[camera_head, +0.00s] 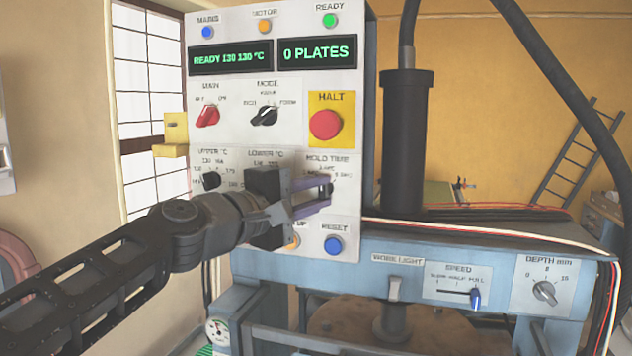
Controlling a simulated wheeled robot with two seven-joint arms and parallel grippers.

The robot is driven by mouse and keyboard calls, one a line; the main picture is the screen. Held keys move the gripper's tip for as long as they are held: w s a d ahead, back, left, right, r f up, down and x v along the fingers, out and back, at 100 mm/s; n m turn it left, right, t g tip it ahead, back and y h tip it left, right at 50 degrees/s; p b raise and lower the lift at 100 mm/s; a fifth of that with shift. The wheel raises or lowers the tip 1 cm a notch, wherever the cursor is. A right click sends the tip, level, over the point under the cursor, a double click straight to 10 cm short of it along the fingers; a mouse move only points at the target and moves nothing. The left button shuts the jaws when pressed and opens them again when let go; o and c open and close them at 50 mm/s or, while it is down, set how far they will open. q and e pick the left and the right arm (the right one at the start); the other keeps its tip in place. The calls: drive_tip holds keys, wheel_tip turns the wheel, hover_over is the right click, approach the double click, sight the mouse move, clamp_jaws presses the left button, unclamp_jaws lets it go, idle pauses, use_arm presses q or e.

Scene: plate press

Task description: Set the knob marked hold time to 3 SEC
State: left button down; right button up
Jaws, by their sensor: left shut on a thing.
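The hold time knob (329,188) is a small dark knob on the lower right of the grey control panel (290,135), under the words HOLD TIME. My left gripper (326,194) reaches in from the left, its purple-grey fingers shut on this knob. The fingers and wrist cover most of the knob and part of its scale, so I cannot tell which mark it points to. My right gripper is not in view.
The lower temperature dial is mostly behind my gripper. A blue RESET button (333,246) sits just below the fingers, and a red HALT button (326,125) above. The press cylinder (402,140) stands right of the panel, with hoses and cables nearby.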

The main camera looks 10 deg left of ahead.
use_arm(q)
drive_tip(key=shift+f, duration=0.1)
idle(0.4)
drive_tip(key=c, duration=1.2)
unclamp_jaws()
drive_tip(key=b+v, duration=0.2)
drive_tip(key=v, duration=0.5)
drive_tip(key=shift+s+a, duration=0.15)
drive_tip(key=shift+s, duration=0.2)
